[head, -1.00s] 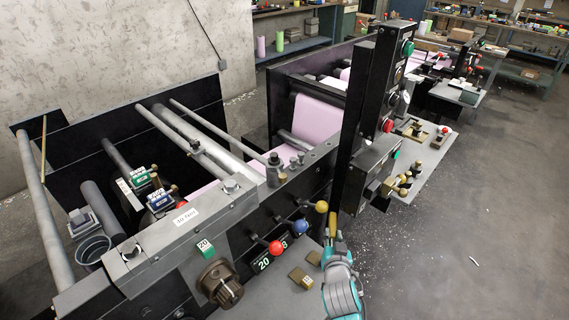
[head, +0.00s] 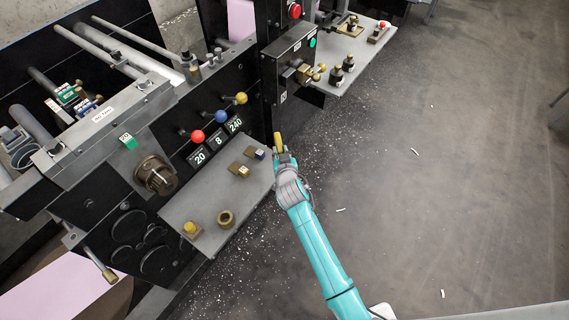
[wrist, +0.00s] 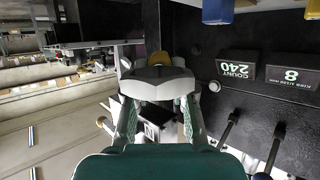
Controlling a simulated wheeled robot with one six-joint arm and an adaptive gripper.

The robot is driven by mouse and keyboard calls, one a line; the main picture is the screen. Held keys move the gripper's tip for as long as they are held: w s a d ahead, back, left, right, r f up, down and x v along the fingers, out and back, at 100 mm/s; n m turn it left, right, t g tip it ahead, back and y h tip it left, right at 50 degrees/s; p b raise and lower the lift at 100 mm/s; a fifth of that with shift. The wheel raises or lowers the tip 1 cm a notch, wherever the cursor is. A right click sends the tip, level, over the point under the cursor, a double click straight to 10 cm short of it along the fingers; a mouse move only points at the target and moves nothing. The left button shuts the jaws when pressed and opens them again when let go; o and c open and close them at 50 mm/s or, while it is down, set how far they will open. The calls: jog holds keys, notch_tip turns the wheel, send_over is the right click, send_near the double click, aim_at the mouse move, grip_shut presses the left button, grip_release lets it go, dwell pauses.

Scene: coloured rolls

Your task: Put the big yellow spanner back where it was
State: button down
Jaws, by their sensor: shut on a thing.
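My gripper (head: 284,156) is shut on the yellow spanner (head: 278,139), whose yellow end stands up past the fingertips in the head view. It is just off the right corner of the grey shelf (head: 200,212), against the dark machine. In the wrist view the fingers of my gripper (wrist: 158,100) close around a grey piece, with a yellow-brown end of the spanner (wrist: 158,58) behind it. Most of the spanner is hidden by my gripper.
A black post stands behind my gripper. The floor at right is open.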

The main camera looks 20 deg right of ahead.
jog(key=shift+f, duration=3)
jog(key=shift+f, duration=0.1)
jog(key=c, duration=1)
grip_release()
jog(key=v, duration=1.2)
jog(key=shift+s, duration=0.1)
